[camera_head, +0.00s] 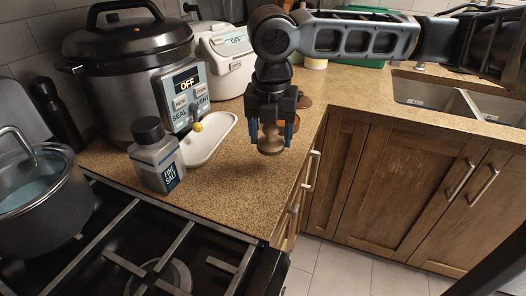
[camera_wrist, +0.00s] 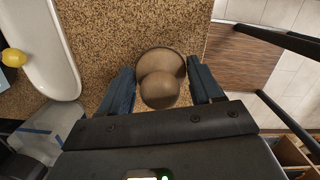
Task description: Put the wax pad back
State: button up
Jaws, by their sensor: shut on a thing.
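The brown wax pad (camera_head: 271,141), a rounded piece with a knob on a wider disc, is between the fingers of my gripper (camera_head: 271,128). My gripper is shut on it and points down above the speckled counter near its front edge. In the wrist view, the wax pad (camera_wrist: 160,90) shows its round knob between the blue fingertips of my gripper (camera_wrist: 163,84), with its disc below. I cannot tell how far its underside is from the counter.
A white appliance (camera_head: 226,62) is behind. A stove (camera_head: 150,262) is in front; a sink (camera_head: 440,98) is right.

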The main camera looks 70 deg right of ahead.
aim_at(263, 167)
jog(key=shift+w+a+f, duration=0.55)
jog(key=shift+w+f, duration=0.1)
jog(key=shift+w, duration=0.05)
jog(key=shift+f, duration=1.9)
jog(key=shift+f, duration=0.15)
jog(key=o, duration=0.9)
jog(key=shift+o, duration=0.2)
jog(key=r, duration=0.4)
jog(key=a+r, duration=0.1)
jog(key=r, duration=0.7)
jog(key=shift+s+a+r+p, duration=0.15)
jog(key=shift+s+a+p, duration=0.05)
jog(key=shift+p, duration=0.15)
